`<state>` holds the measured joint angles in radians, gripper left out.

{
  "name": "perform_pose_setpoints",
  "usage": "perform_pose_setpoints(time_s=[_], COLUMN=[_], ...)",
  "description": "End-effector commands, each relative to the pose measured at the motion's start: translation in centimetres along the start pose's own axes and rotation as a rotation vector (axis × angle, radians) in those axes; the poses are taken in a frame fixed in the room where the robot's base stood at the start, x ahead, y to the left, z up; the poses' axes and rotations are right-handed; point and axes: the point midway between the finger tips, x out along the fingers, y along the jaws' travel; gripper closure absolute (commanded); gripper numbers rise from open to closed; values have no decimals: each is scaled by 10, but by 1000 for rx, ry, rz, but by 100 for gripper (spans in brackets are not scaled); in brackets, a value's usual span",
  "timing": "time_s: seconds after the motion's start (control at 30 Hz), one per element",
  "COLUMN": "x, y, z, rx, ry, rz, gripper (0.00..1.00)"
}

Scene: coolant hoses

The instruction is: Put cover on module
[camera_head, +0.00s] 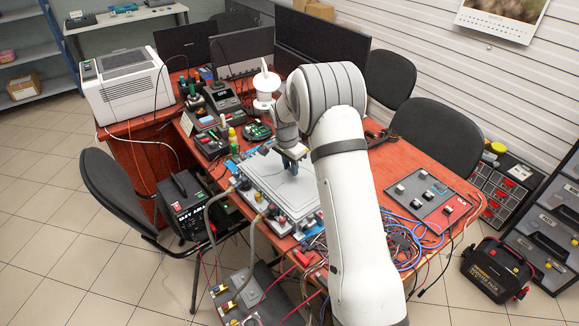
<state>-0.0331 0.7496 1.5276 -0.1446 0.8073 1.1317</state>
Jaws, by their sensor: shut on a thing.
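The cover (272,177) is a pale grey, flat rectangular plate near the front of the red table. My gripper (291,166) is over its upper right part, with its dark blue fingers pointing down and shut on the cover. My arm hides the right part of the cover. The module (262,203) is below the cover, with small parts and fittings showing along its left and front edge. I cannot tell whether the cover rests on the module or hangs slightly above it.
Grey hoses (249,250) run from the module's left side down to a grey box (255,290) in front. Tangled cables (400,245) and a grey panel (424,194) lie to the right. Tools and devices crowd the table behind. A black welder-like box (187,204) stands left.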

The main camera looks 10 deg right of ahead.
Motion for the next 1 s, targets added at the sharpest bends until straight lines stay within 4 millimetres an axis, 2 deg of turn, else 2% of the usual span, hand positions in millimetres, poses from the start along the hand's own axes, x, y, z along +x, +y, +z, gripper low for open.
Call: perform_pose_setpoints(time_s=[0.67, 0.7, 1.0], x=[1, 1, 1], y=[0, 0, 0], z=[0, 0, 0], rx=[1, 1, 1], ry=[1, 1, 0], rz=[-1, -1, 0], gripper=[97, 74, 50])
